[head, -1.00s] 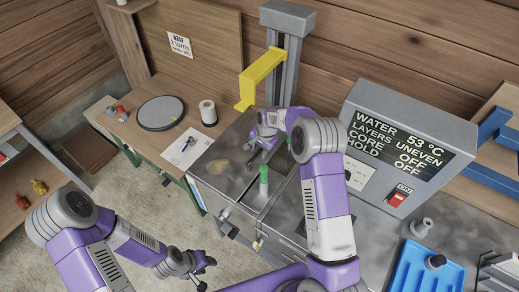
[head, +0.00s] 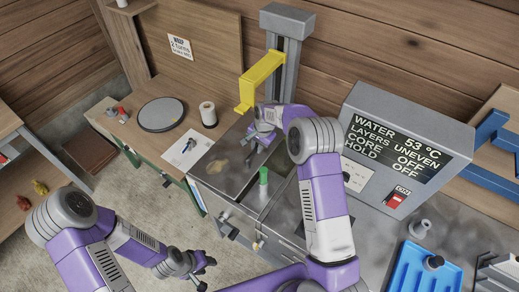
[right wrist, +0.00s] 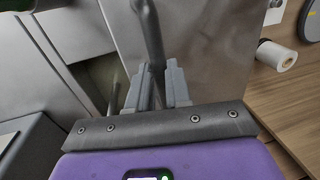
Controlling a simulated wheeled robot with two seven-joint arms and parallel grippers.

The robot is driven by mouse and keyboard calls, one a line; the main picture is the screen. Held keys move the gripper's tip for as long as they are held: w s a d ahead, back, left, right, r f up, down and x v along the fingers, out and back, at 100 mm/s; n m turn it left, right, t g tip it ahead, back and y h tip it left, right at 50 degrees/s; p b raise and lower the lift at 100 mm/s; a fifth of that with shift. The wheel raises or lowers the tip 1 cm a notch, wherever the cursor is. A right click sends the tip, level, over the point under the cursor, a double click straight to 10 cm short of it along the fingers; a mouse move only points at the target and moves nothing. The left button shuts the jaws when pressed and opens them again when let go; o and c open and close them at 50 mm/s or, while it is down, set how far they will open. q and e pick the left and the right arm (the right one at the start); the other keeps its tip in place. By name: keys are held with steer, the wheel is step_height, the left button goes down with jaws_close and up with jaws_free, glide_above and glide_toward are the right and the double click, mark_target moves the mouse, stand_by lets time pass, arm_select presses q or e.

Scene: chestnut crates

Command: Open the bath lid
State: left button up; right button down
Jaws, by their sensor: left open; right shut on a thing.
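The bath lid (head: 222,162) is a stained grey metal panel on top of the steel bath, left of a dark greenish opening (head: 284,163). My right gripper (head: 258,146) is at the lid's right side, beside this opening. In the right wrist view, the right gripper (right wrist: 158,82) is shut on a grey bar-like handle (right wrist: 150,35), with the pale metal panel behind it. The handle's lower end is hidden between the fingers. My left gripper (head: 205,270) is open and empty, low over the floor in front of the bath.
A green-capped upright object (head: 263,177) stands near the opening. A yellow bracket (head: 260,78) on a grey column overhangs the bath. The control box (head: 400,145) reads water 53 °C. A wooden bench (head: 150,140) at left holds a round grey plate and a white roll.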

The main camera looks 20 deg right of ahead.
steer(key=r, duration=0.1)
steer(key=w+a+r, duration=0.1)
steer(key=shift+w+r, duration=0.15)
steer(key=shift+r, duration=0.25)
steer(key=c, duration=1.4)
jaws_free()
steer(key=o, duration=0.3)
steer(key=shift+w+a+f, duration=0.15)
steer(key=shift+f, duration=0.05)
steer(key=shift+o, duration=0.2)
step_height(320, 180, up, 7)
steer(key=s+d, duration=0.1)
steer(key=shift+s+r, duration=0.2)
steer(key=shift+s, duration=0.05)
